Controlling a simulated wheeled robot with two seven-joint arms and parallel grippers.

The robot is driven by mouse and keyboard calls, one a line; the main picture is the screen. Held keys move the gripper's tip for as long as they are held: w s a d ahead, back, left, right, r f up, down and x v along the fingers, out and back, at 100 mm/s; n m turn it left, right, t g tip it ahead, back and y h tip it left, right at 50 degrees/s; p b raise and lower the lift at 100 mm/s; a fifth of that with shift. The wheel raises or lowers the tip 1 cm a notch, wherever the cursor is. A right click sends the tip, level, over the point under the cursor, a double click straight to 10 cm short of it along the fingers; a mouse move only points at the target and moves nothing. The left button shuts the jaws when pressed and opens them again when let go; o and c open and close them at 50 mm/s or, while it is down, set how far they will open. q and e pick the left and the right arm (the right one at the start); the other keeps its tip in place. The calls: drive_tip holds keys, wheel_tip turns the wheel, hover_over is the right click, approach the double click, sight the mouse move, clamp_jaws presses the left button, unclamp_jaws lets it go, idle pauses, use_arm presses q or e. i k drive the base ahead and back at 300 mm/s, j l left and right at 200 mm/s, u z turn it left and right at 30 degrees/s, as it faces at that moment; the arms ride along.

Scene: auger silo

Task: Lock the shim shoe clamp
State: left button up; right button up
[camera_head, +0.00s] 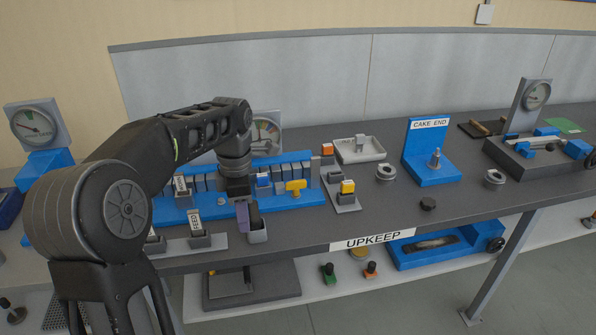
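My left gripper (248,217) points down in front of the blue rack (215,207), above or beside a small grey holder (258,236) at the table's front edge. A purple strip (243,218) shows at its fingers; I cannot tell whether it is gripped or part of the gripper. My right gripper is not in view.
Farther right are a grey tray (359,150), metal rings (386,173) and the blue CAKE END stand (430,165). FEED-labelled switches (196,225) stand left. The front right tabletop is mostly clear.

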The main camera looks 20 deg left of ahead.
sight(294, 185)
drive_tip(key=i, duration=0.85)
